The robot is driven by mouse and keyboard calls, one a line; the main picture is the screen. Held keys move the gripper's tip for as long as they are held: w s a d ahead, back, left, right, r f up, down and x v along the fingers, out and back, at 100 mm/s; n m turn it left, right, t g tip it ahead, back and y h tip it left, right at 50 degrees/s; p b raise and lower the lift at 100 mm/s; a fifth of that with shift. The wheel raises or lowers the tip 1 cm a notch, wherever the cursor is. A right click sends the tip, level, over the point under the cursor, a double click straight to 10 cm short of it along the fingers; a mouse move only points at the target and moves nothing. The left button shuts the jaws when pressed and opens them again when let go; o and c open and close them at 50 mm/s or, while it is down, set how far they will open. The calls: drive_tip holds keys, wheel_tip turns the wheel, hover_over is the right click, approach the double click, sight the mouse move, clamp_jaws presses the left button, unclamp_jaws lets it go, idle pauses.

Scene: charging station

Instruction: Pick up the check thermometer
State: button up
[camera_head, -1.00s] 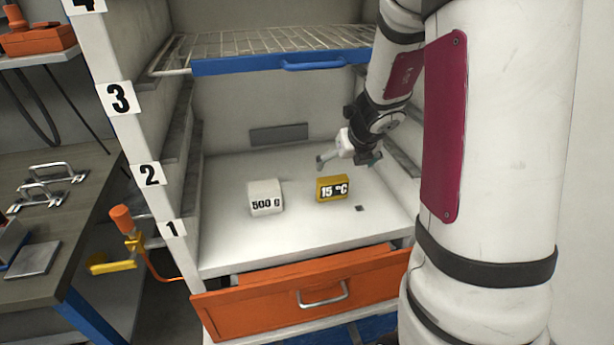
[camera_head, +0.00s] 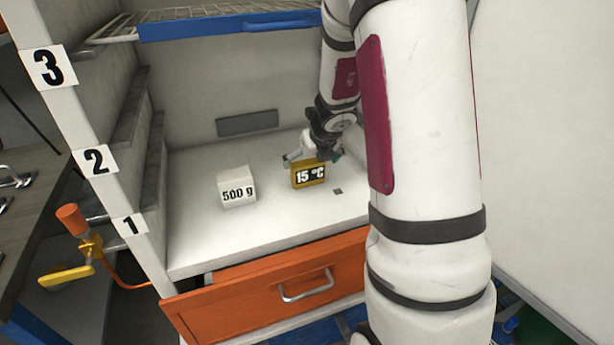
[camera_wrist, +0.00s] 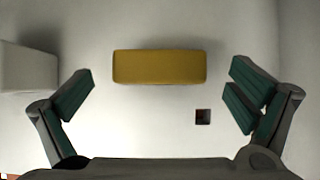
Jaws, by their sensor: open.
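The check thermometer is a small yellow block (camera_head: 308,174) with a black "15 °C" label on its front. It stands on the white cabinet floor (camera_head: 200,240). In the wrist view its plain yellow top (camera_wrist: 160,67) lies between and ahead of my two fingertips. My gripper (camera_head: 312,160) is open and empty, above and just behind the block in the head view. In the wrist view the green-padded fingers (camera_wrist: 162,90) are spread wide on either side, with gaps between them and the block.
A white "500 g" block (camera_head: 237,187) stands left of the yellow block and shows at the wrist view's left edge (camera_wrist: 28,68). A small square hole (camera_head: 338,191) is in the floor. A blue-fronted wire shelf (camera_head: 230,22) hangs above, and an orange drawer (camera_head: 270,290) is below.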

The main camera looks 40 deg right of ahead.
sight(309, 163)
drive_tip(key=b+x, duration=0.1)
drive_tip(key=x, duration=0.2)
drive_tip(key=shift+w+f, duration=0.1)
drive_tip(key=shift+f, duration=0.15)
drive_tip(key=shift+r, duration=0.1)
drive_tip(key=c, duration=1.2)
drive_tip(key=shift+c, duration=0.2)
